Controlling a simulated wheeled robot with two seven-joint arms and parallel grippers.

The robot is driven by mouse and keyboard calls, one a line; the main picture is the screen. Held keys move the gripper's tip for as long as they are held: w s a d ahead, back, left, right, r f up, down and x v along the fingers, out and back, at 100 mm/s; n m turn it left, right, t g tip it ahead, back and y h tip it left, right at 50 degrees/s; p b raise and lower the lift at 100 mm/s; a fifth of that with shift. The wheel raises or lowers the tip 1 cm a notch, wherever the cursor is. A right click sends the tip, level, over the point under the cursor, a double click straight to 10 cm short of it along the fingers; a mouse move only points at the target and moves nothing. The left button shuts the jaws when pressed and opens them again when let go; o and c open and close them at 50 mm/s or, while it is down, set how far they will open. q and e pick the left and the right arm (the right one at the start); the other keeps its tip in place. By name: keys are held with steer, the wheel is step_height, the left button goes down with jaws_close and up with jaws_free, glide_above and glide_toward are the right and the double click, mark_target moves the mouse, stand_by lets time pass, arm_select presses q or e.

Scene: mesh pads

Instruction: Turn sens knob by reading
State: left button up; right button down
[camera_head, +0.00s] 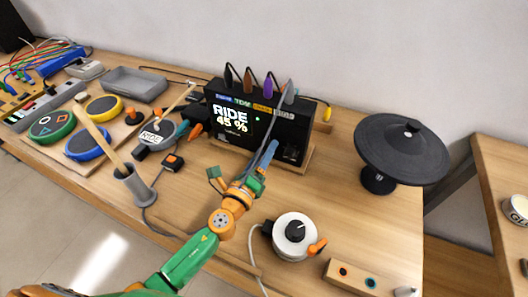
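A black drum module (260,118) stands on a wooden base at the back of the table. Its lit screen (231,119) reads "RIDE 45 %". My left gripper (272,150) reaches up to the right part of the module's front and covers some of it. Its blue fingers look close together, and whether they touch a knob is hidden. I cannot make out a knob labelled sens. A white round unit with a black dial (295,233) sits to the right of my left arm. My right gripper is out of view.
A black cymbal pad (402,148) stands at the right. A pad labelled "RIDE" (157,133), coloured pads, a grey tray (135,83) and a grey cup with a stick (134,186) fill the left.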

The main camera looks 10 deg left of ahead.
arm_select(q)
steer(key=s, duration=0.3)
steer(key=s+a+b, duration=0.1)
steer(key=s, duration=0.3)
steer(key=shift+a, duration=0.2)
